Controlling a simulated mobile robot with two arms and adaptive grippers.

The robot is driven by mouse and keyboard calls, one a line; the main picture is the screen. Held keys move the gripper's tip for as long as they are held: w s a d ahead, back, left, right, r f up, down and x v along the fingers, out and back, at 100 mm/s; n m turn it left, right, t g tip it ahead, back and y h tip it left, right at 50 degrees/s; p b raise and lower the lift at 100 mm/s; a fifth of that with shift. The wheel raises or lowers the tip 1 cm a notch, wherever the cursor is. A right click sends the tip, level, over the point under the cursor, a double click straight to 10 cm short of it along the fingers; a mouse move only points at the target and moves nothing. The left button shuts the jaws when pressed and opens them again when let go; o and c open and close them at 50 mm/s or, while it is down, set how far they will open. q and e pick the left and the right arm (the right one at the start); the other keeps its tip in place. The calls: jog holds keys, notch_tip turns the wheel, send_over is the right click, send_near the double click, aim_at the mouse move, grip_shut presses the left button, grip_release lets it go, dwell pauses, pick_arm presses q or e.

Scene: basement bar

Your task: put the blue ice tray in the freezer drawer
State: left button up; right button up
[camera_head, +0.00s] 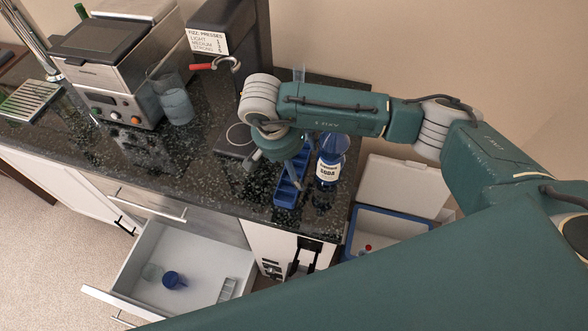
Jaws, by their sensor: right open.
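The blue ice tray (287,193) lies on the dark speckled counter, left of the soda bottle (327,172). My right gripper (280,163) reaches down from above at the tray's far end, with its fingers apart. One finger overlaps the tray in the picture; I cannot tell whether it touches. The gripper and arm hide part of the tray's far end. A white drawer (205,262) below the counter stands pulled open. It holds a blue mug (173,280), a clear glass (152,272) and a small pale tray-like item (227,290). My left gripper is out of view.
A coffee machine (115,75), a glass jug (178,105) and a dark fizz press (235,50) stand along the counter's back. A blue cooler (385,222) with its white lid raised stands right of the counter. The counter's front left is fairly clear.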

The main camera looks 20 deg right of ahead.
aim_at(297, 171)
jog(key=p+x, duration=0.3)
jog(key=x, duration=0.1)
jog(key=shift+a+f, duration=0.15)
jog(key=shift+f, duration=0.35)
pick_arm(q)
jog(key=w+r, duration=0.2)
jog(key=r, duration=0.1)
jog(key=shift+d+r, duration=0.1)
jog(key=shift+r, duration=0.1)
pick_arm(e)
jog(key=shift+f, duration=0.1)
jog(key=shift+w, duration=0.1)
jog(key=shift+c, duration=0.7)
jog(key=c, duration=1.1)
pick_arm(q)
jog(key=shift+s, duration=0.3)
pick_arm(e)
jog(key=shift+c, duration=0.7)
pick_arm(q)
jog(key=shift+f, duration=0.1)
